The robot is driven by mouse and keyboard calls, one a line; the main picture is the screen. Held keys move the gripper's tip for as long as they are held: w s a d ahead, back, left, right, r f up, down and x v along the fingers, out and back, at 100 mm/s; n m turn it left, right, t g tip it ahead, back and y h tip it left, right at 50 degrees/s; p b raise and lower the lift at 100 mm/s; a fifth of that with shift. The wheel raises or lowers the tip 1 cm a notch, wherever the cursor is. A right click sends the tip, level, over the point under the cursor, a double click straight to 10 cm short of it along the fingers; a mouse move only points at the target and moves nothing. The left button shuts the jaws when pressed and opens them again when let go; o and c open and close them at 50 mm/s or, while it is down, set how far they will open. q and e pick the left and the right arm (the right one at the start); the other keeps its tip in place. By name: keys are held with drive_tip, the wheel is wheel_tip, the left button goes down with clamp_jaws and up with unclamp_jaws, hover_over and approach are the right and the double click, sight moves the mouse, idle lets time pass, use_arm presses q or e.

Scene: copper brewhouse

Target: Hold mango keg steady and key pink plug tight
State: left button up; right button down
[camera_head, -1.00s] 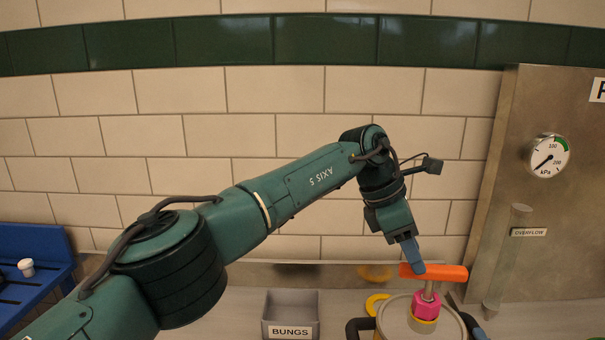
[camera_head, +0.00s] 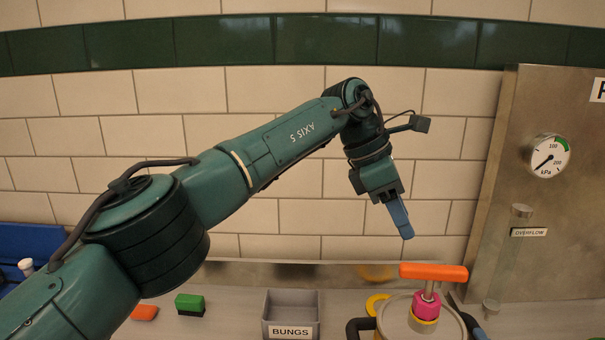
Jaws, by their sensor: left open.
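The keg (camera_head: 398,327) stands at the bottom right, with a grey lid and dark handles; its lower part is cut off by the frame. The pink plug (camera_head: 427,308) sits in a yellow collar on the lid. A key with an orange T-bar (camera_head: 434,272) stands upright in the plug. My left gripper (camera_head: 406,233) has blue fingers, is open and empty, and hangs above and left of the T-bar, apart from it. A blue piece, seemingly a finger of my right gripper (camera_head: 479,332), shows at the keg's right handle; its grip is hidden.
A grey bin labelled BUNGS (camera_head: 291,308) stands left of the keg. A green block (camera_head: 190,305) and an orange block (camera_head: 144,312) lie further left. A blue rack (camera_head: 30,240) is at far left. A steel panel with a gauge (camera_head: 547,156) rises at right.

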use_arm(q)
drive_tip(key=v, duration=0.6)
use_arm(e)
drive_tip(key=c, duration=1.1)
unclamp_jaws()
drive_tip(key=s, duration=1.2)
drive_tip(key=shift+a, duration=0.35)
